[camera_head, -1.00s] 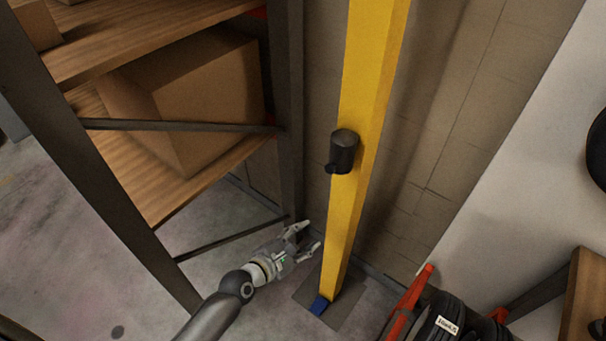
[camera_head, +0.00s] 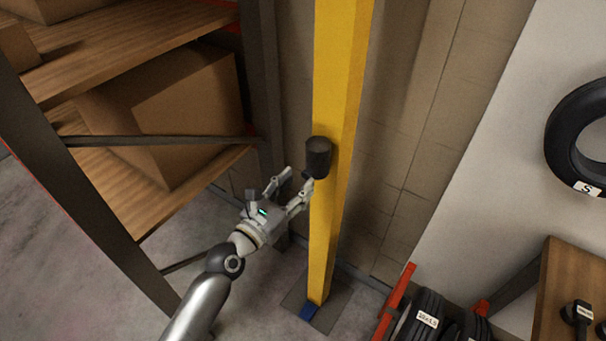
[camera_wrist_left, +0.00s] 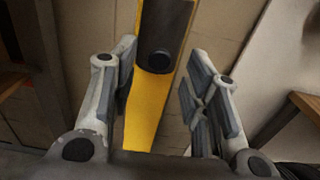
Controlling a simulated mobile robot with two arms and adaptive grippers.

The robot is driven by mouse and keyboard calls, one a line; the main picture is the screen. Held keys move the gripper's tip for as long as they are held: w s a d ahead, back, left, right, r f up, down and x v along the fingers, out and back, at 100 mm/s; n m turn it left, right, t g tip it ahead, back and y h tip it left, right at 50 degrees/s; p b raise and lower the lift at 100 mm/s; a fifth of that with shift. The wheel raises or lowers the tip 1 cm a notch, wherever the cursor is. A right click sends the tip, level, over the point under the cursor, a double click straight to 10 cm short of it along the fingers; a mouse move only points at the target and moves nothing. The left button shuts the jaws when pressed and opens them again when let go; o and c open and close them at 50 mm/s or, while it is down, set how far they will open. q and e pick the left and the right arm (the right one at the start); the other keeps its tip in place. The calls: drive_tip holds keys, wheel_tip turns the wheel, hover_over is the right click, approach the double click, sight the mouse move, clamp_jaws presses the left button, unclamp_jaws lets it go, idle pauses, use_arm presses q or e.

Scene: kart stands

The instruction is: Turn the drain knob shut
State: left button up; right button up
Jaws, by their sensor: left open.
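A dark cylindrical unit (camera_head: 318,154) is mounted on the yellow post (camera_head: 340,70). A small round knob sticks out low on its near side, partly hidden by a fingertip in the head view. In the left wrist view the knob (camera_wrist_left: 160,61) shows as a dark disc at the bottom of the dark unit (camera_wrist_left: 165,22). My left gripper (camera_head: 298,179) is open, just below and left of the unit. In the wrist view its fingers stand on either side of the knob, with gaps to both sides. My right gripper is not in view.
A shelf rack (camera_head: 110,218) with a cardboard box (camera_head: 170,115) stands close on the left. Tyres (camera_head: 422,318) on a red rack (camera_head: 393,305) stand low on the right. A wooden table (camera_head: 565,285) is at far right. A wall is behind the post.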

sight(305, 176)
use_arm(q)
drive_tip(key=shift+x, duration=1.8)
drive_tip(key=shift+c, duration=0.2)
clamp_jaws()
